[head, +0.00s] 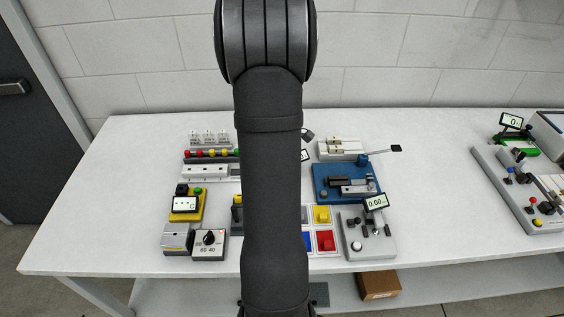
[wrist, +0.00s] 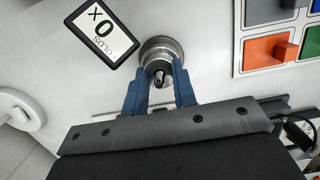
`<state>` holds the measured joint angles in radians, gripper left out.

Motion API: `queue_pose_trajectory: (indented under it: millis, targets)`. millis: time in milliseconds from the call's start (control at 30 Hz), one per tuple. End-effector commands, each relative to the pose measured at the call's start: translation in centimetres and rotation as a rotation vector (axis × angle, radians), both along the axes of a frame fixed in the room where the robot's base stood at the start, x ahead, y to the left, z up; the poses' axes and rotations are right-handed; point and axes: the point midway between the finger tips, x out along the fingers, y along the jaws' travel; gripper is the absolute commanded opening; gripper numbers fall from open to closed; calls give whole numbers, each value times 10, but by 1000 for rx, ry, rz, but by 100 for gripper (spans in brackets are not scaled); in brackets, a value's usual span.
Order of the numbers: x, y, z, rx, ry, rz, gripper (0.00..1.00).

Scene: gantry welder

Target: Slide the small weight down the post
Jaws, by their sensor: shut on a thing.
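A round grey metal weight (wrist: 153,45) shows in the wrist view between and just beyond the fingertips. The post (wrist: 158,77) appears as a small metal tip in the dark opening at its centre, so the weight seems to be around the post. How far down the weight sits cannot be told from above. My gripper (wrist: 160,78) has its two blue fingers closed on the sides of the weight. In the head view my arm hides the gripper, the weight and the post.
A tray of coloured blocks (wrist: 268,48) is at the right. Several devices, including a blue fixture (head: 332,190) and a grey panel (head: 382,246), crowd the white table (head: 120,215).

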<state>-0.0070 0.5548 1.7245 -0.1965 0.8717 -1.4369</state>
Motion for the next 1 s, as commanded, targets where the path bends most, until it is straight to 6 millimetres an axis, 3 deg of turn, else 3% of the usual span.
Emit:
queue_pose_trajectory:
  millis: [67,100,200,467,633,1000]
  targets:
    - [0,0,-2,0,1,0,1]
    - [0,0,-1,0,0,0,33]
    - [0,0,-1,0,0,0,50]
    - [0,0,-1,0,0,0,50]
    - [0,2,11,-1,-2,0,50]
    - [0,15,95,0,-5,2,50]
